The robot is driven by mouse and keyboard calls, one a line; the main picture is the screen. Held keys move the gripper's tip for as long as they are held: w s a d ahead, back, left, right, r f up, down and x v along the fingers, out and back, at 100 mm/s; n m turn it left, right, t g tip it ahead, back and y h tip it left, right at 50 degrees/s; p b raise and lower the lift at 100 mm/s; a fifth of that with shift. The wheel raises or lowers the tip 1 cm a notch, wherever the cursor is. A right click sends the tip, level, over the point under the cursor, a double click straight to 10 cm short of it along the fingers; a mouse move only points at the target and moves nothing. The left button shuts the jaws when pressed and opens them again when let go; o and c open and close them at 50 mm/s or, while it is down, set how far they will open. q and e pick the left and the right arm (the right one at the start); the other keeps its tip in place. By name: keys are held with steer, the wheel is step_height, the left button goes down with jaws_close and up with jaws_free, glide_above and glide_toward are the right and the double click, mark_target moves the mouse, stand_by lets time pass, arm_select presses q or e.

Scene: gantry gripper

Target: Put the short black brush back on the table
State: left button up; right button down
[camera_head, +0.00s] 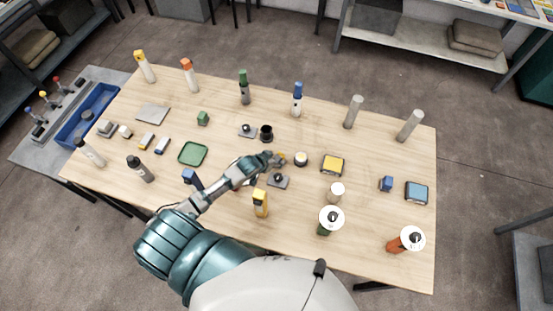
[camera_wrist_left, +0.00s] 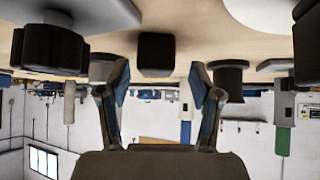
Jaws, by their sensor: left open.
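A short black round piece (camera_head: 266,133), which may be the black brush, stands on the wooden table (camera_head: 225,215) near its middle. My left gripper (camera_head: 277,159) is over the table, just nearer to me than this piece. In the left wrist view its two fingers (camera_wrist_left: 159,92) are spread apart with nothing between them. That view is upside down, with the table along the top. A dark block (camera_wrist_left: 155,52) shows beyond the fingers, and a dark flared piece (camera_wrist_left: 228,77) shows by the right finger. I cannot tell which one is the brush. My right gripper is not in view.
A grey plate with a black knob (camera_head: 278,182) and a yellow bottle (camera_head: 261,203) are close to my left arm. A round pale-topped jar (camera_head: 301,159) is right of the gripper. A green tray (camera_head: 193,153) is at left. A blue bin (camera_head: 88,116) stands beside the table.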

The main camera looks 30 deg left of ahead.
arm_select(q)
steer(key=shift+w+f, duration=0.5)
steer(key=shift+w+d+f, duration=0.2)
steer(key=shift+w+f, duration=0.05)
steer(key=shift+w, duration=0.05)
steer(key=shift+s+d+r, duration=0.1)
steer(key=shift+d, duration=0.1)
steer(key=shift+c, duration=0.4)
steer(key=c, duration=1.1)
steer(key=shift+a, duration=0.1)
jaws_close()
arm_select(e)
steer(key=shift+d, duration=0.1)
